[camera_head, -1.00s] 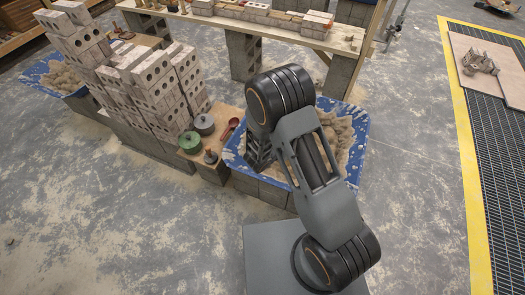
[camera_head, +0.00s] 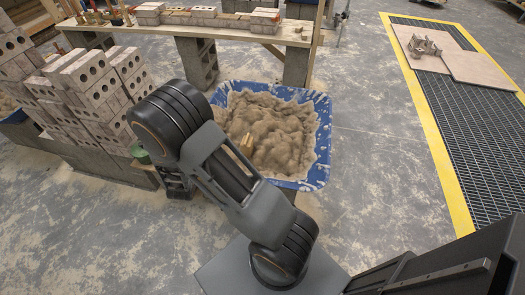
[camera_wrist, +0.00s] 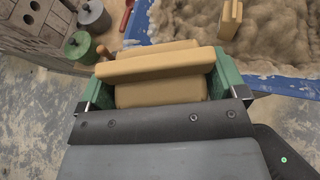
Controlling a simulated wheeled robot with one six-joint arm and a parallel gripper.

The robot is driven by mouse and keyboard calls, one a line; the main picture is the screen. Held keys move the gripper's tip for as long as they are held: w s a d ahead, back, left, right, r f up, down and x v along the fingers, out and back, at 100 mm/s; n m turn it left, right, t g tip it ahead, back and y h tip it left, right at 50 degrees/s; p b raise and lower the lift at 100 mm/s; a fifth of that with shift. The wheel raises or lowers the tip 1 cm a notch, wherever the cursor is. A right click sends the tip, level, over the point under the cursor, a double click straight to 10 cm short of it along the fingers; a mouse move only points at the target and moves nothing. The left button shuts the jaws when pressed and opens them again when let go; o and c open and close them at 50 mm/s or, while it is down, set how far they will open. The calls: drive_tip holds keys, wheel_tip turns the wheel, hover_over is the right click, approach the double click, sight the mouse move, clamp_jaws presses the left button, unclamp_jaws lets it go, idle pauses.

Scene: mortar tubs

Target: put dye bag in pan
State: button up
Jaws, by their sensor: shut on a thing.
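My gripper (camera_wrist: 165,80) has green fingers and is shut on a tan, paper-like bag (camera_wrist: 158,66), which looks like the dye bag. The bag spans the gap between the fingers, with a folded strip across it; its underside is hidden. In the wrist view, the held bag is left of a blue tub (camera_wrist: 285,84) of sandy mortar, near its edge. The tub also shows in the head view (camera_head: 318,160) and may be the pan. My arm hides the fingers and bag in the head view.
A green lidded pot (camera_wrist: 82,47), grey lidded pot (camera_wrist: 93,17) and red scoop (camera_wrist: 127,14) lie left of the tub. A tan block (camera_wrist: 230,18) stands in the mortar. Brick stacks (camera_head: 90,90) rise at left. Open floor (camera_head: 370,150) lies right of the tub.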

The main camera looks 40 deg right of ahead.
drive_tip(key=f+n+y+b, duration=0.1)
drive_tip(key=f+b, duration=0.3)
drive_tip(key=f+n+t+y+b, duration=0.1)
drive_tip(key=f+b, duration=0.3)
drive_tip(key=b, duration=0.1)
drive_tip(key=w+f+n+b, duration=0.1)
drive_tip(key=f+b, duration=0.2)
drive_tip(key=b, duration=0.1)
drive_tip(key=shift+a+f+t+y+b, duration=0.1)
drive_tip(key=shift+f+t+y+b, duration=0.2)
drive_tip(key=shift+f+y+b, duration=0.1)
wheel_tip(320, 180, down, 4)
drive_tip(key=n+y+b, duration=0.1)
drive_tip(key=b, duration=0.5)
drive_tip(key=shift+t, duration=0.3)
wheel_tip(320, 180, up, 10)
drive_tip(key=p, duration=1.1)
drive_tip(key=shift+r, duration=0.25)
drive_tip(key=d+r+m+g+h, duration=0.2)
drive_tip(key=d+m+g+h, duration=0.5)
drive_tip(key=d, duration=2)
drive_tip(key=s+d+m+g+h, duration=0.1)
drive_tip(key=s+d+m+g, duration=0.3)
drive_tip(key=s+d, duration=0.3)
drive_tip(key=s+d+m+g+h, duration=0.1)
drive_tip(key=s+d+m+g, duration=0.3)
drive_tip(key=d, duration=1.2)
drive_tip(key=s+m, duration=0.1)
drive_tip(key=s, duration=0.3)
drive_tip(key=shift+r, duration=0.3)
